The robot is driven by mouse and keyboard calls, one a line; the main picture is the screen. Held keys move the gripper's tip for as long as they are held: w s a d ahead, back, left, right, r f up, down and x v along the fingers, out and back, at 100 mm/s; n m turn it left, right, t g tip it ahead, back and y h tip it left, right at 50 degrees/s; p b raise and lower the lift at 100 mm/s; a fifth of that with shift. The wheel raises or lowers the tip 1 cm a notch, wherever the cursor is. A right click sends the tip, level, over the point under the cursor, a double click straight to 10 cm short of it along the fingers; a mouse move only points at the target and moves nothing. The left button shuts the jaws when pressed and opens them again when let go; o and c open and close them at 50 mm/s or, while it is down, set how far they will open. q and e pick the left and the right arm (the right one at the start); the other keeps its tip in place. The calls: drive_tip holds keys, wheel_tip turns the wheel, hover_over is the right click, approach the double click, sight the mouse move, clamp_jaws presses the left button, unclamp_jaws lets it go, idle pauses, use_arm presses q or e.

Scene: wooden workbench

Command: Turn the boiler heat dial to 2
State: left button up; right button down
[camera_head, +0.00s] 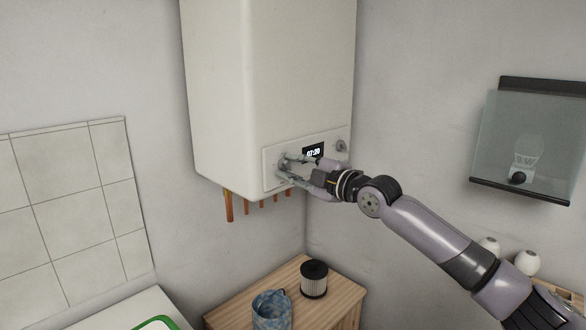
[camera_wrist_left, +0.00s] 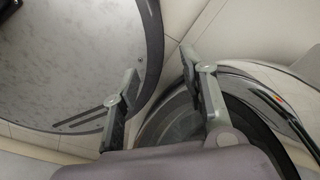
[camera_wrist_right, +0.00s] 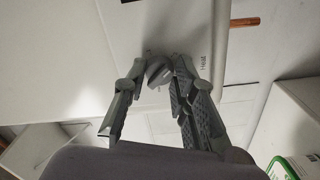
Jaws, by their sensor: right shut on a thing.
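The white boiler (camera_head: 265,80) hangs on the wall and has a control panel low on its front. The grey heat dial (camera_wrist_right: 157,73) shows in the right wrist view beside the printed word Heat (camera_wrist_right: 203,62). My right gripper (camera_head: 283,167) is at the left end of the panel, its two fingers on either side of this dial and shut on it. The fingers hide most of the dial in the head view, and I cannot read its setting. My left gripper (camera_wrist_left: 160,66) is open and empty, away from the boiler.
A second knob (camera_head: 341,146) sits right of the display (camera_head: 313,151) reading 07:00. Copper pipes (camera_head: 229,206) hang below the boiler. A glass-fronted box (camera_head: 530,140) hangs at right.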

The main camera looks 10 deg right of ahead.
idle(0.5)
drive_tip(key=c, duration=1.3)
unclamp_jaws()
drive_tip(key=shift+s, duration=0.1)
drive_tip(key=v, duration=1.2)
drive_tip(key=shift+f, duration=0.1)
